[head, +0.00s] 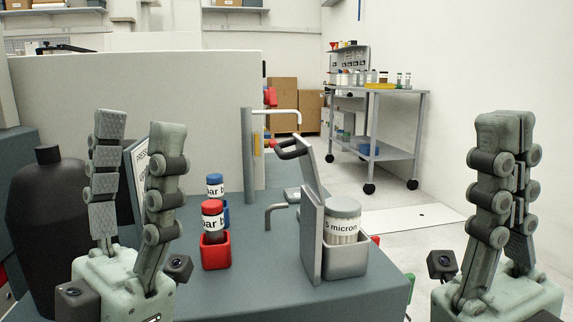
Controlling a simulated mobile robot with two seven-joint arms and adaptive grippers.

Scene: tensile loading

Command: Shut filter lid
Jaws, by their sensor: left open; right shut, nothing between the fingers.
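The filter housing (347,265) is a grey metal box on the bench, right of centre. Its lid (312,222) is a flat grey plate standing open and nearly upright on the left side of the box, with a dark curved handle (290,150) at its top. A filter cartridge (342,219) with a grey cap and a "5 micron" label stands in the box. My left gripper (137,124) is open and empty, pointing up at the left, apart from the lid. My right gripper (505,122) is shut and empty, pointing up at the far right, clear of the housing.
A red-capped bottle (213,217) sits in a red holder (216,252), with a blue-capped bottle (215,185) behind it. A dark bottle (48,215) stands at far left. A metal post with a tap (249,150) rises behind. The bench front (265,295) is clear.

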